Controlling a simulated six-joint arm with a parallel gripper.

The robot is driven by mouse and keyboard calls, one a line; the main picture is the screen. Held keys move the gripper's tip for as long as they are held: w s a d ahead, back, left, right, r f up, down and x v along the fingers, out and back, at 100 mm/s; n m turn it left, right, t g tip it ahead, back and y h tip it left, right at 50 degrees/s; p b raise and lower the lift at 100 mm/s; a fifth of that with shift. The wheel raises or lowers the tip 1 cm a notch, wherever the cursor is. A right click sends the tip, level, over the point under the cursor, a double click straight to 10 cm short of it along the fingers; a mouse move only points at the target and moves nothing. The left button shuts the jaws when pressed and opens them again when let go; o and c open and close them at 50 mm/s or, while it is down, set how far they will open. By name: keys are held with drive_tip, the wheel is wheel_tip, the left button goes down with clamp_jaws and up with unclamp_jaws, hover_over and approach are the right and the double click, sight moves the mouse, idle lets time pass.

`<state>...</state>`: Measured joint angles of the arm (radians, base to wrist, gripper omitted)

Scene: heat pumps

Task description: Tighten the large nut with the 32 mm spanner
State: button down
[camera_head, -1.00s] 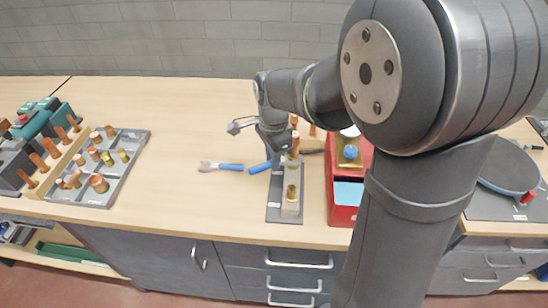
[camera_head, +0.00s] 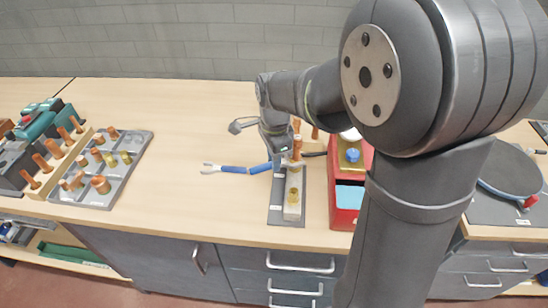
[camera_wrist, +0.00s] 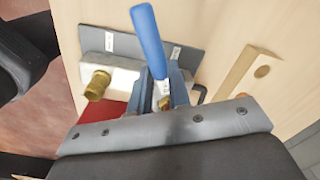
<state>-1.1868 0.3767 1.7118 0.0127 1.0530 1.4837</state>
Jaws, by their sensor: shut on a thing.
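A blue-handled spanner (camera_wrist: 148,38) is between my gripper's fingers (camera_wrist: 165,98) in the wrist view. In the head view its handle (camera_head: 260,168) points left from my gripper (camera_head: 278,160). My gripper is shut on it beside the pale fitting block (camera_head: 293,205), which stands on a grey plate (camera_head: 277,212). A brass nut (camera_wrist: 97,85) shows on the block's end in the wrist view, apart from the fingers. The spanner's jaw is mostly hidden by the fingers, so I cannot tell whether it sits around a nut. The size mark is unreadable.
Another blue-handled spanner (camera_head: 225,168) lies on the bench, close to the held handle's end. A red bin (camera_head: 345,215) stands right of the plate. A grey tray of copper and brass parts (camera_head: 125,180) is at left.

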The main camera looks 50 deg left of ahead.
sight(257, 167)
drive_tip(key=shift+s, duration=0.15)
drive_tip(key=shift+s+a, duration=0.25)
drive_tip(key=shift+s, duration=0.45)
drive_tip(key=shift+s+a, duration=0.2)
drive_tip(key=shift+s, duration=0.55)
drive_tip(key=shift+s+a, duration=0.25)
drive_tip(key=shift+s, duration=0.45)
wheel_tip(257, 167, up, 12)
drive_tip(key=shift+f, duration=0.25)
idle(0.4)
idle(0.4)
